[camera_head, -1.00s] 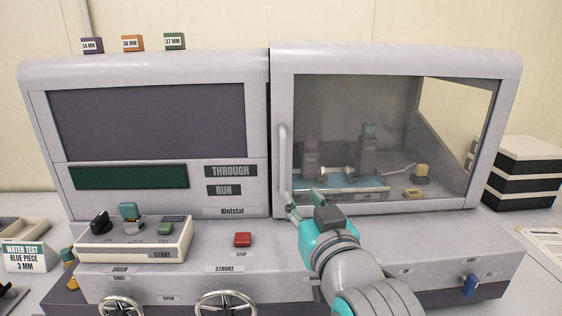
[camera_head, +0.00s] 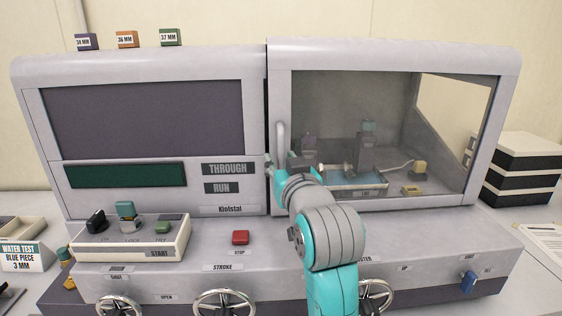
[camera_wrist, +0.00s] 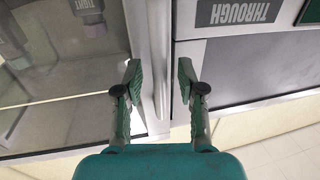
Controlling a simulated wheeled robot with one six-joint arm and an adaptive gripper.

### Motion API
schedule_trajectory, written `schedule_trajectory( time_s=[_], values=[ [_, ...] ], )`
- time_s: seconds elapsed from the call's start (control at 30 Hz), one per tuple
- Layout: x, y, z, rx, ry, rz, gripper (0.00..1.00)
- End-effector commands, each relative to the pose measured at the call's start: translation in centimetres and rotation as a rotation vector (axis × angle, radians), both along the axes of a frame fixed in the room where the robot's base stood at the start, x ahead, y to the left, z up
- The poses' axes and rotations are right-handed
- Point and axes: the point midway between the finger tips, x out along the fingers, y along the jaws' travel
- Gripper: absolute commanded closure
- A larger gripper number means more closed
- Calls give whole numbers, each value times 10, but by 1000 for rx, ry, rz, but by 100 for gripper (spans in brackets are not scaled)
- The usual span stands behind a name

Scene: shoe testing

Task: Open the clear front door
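The clear front door (camera_head: 335,115) is a see-through panel in a grey frame on the right half of the machine, and it looks closed. Its upright grey handle (camera_head: 281,140) is on the door's left edge. My gripper (camera_head: 281,166) is at the lower part of the handle, partly hidden behind my own wrist. In the wrist view my gripper (camera_wrist: 160,82) is open, with one finger on each side of the handle (camera_wrist: 153,75). A gap shows on the right-finger side; whether the left finger touches is unclear.
Left of the door is a dark screen panel (camera_head: 145,120). Below are a red stop button (camera_head: 240,237), a control box (camera_head: 130,242) and handwheels (camera_head: 225,304). Inside, behind the glass, stand test fixtures (camera_head: 366,150). Black and white boxes (camera_head: 525,170) stand at the right.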

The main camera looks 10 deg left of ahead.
Motion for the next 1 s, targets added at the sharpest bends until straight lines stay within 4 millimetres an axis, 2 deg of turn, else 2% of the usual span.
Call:
schedule_trajectory(
  time_s=[0.33,0.37,0.5,0.53,1.0],
  values=[
    [4,2,0,0,-1,0,61],
    [4,2,0,0,0,0,63],
    [4,2,0,0,0,0,98],
    [4,2,0,0,0,0,100],
    [-2,0,0,0,0,30,100]
  ],
)
